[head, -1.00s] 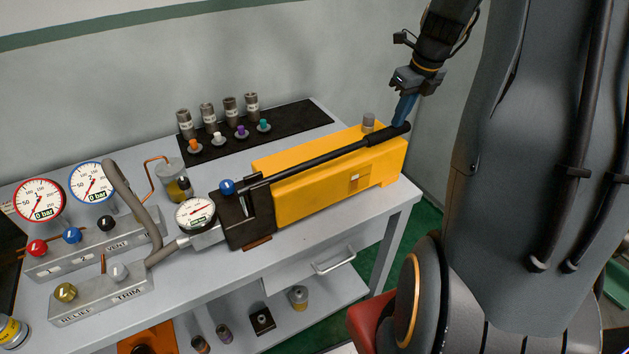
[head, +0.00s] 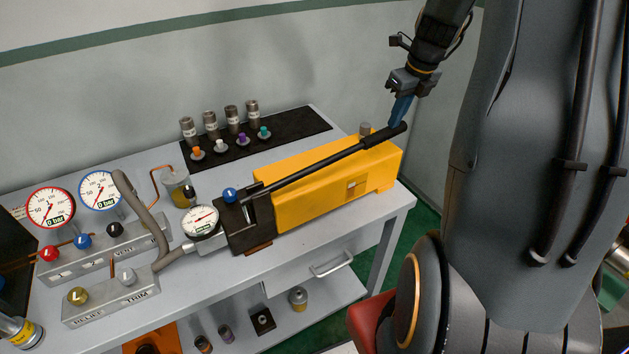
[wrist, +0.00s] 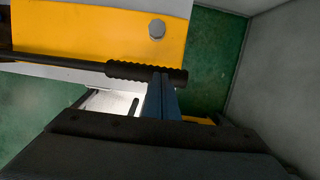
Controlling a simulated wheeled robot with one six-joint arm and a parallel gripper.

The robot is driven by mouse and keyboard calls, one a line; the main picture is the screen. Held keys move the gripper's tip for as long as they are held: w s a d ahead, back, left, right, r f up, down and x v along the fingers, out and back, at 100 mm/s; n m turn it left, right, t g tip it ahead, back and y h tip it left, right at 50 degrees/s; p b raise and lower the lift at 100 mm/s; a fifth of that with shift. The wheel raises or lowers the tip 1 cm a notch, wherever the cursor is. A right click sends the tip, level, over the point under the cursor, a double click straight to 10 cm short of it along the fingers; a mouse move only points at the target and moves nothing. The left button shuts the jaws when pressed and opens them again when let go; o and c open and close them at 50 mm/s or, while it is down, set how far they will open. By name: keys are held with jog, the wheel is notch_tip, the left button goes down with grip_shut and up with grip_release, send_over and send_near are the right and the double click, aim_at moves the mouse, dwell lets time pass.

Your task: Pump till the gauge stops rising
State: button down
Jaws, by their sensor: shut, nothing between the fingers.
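The yellow hand pump (head: 320,190) stands on the grey bench. Its long black handle (head: 325,165) slants up from the pump head to a ribbed grip at the right end. My gripper (head: 400,118) is shut and empty, with its blue fingers pointing down at the grip end. In the wrist view the blue fingers (wrist: 162,95) overlap the ribbed grip (wrist: 140,71); whether they touch it I cannot tell. The pump's round gauge (head: 201,221) is by the pump head; its needle is too small to read.
A valve block (head: 105,245) marked VENT and a lower block (head: 110,296) marked RELIEF and TRIM stand at left, with a grey hose (head: 148,215). Several steel fittings and coloured plugs stand on a black mat (head: 300,126) behind. A wall is close behind the bench.

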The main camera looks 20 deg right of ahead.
jog(key=shift+a+r, duration=0.15)
jog(key=shift+r, duration=1.2)
notch_tip(320, 180, up, 8)
jog(key=a, duration=0.2)
jog(key=shift+r, duration=0.1)
jog(key=shift+w+v, duration=0.25)
jog(key=shift+v, duration=0.95)
jog(key=shift+w+v, duration=0.2)
jog(key=shift+v, duration=0.95)
jog(key=shift+a+r, duration=0.1)
jog(key=shift+a, duration=0.1)
